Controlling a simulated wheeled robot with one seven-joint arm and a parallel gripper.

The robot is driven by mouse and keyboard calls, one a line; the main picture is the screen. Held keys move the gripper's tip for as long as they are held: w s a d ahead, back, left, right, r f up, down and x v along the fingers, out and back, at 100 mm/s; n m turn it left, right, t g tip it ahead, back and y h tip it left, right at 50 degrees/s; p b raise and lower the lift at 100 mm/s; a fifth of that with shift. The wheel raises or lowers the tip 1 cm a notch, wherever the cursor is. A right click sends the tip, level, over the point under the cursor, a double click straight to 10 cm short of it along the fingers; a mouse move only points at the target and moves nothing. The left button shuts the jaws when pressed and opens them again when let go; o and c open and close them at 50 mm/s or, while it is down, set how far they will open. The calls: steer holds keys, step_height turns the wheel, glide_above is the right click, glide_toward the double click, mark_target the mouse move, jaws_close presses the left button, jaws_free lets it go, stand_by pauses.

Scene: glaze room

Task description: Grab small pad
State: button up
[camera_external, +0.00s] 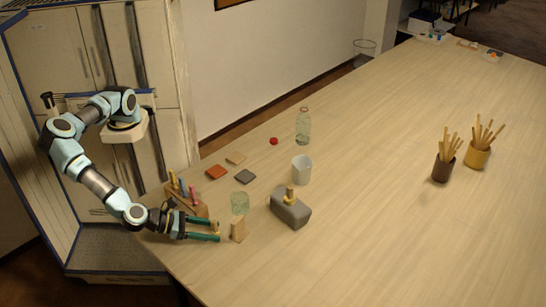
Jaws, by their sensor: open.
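Three thin flat square pads lie on the table left of centre: an orange-red pad (216,172), a tan pad (236,158) and a dark grey pad (245,177). They look close in size; I cannot tell which one is the small pad. My gripper (219,231) is low over the table's near left edge, with its green fingers open and pointing right. It is apart from the pads, on the near side of them. A small tan-orange piece (216,226) shows by the fingertips; I cannot tell whether it is between them.
A wooden block (238,229) stands just right of the fingertips. A green glass (240,202), a rack with coloured pegs (188,198), a grey block (291,210), a white cup (301,170) and a bottle (303,128) stand around the pads.

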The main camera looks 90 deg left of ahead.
jaws_close()
stand_by(0.3)
steer(key=shift+r, duration=0.15)
